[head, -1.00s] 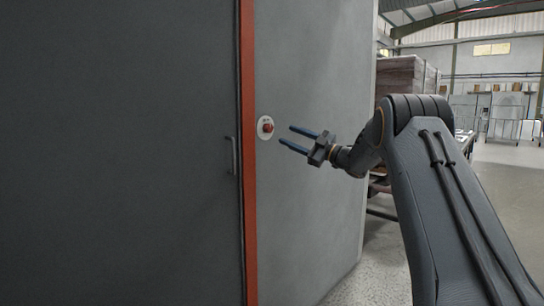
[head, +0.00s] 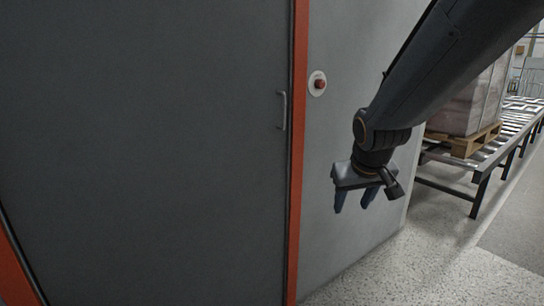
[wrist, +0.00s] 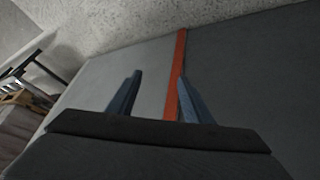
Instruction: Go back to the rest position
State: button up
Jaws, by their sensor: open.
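My gripper (head: 354,204) hangs from my arm with its two blue fingers pointing down, in front of the light grey wall panel at the right of the head view. The fingers are apart and nothing is between them. In the wrist view my gripper (wrist: 158,95) shows both fingers spread, with the panel and an orange strip behind them. A red button (head: 320,84) on a white round plate sits on the panel, above and left of my gripper and apart from it.
A dark grey door (head: 150,140) with a handle (head: 282,110) fills the left, edged by an orange frame (head: 298,150). A roller conveyor (head: 480,165) carries a wrapped load (head: 475,105) on a wooden pallet (head: 468,142) at the right. Speckled floor (head: 400,270) is clear at lower right.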

jog(key=s+a+f+g+y, duration=0.1)
jog(key=s+a+f+g, duration=0.15)
jog(key=s, duration=0.95)
jog(key=s+a+f+g, duration=0.2)
jog(key=s+f+g, duration=0.1)
jog(key=s, duration=0.8)
jog(key=d+r+m+p, duration=0.1)
jog(key=d+r+p, duration=0.3)
jog(key=p, duration=0.8)
jog(key=shift+s+r, duration=0.2)
jog(key=shift+r, duration=1)
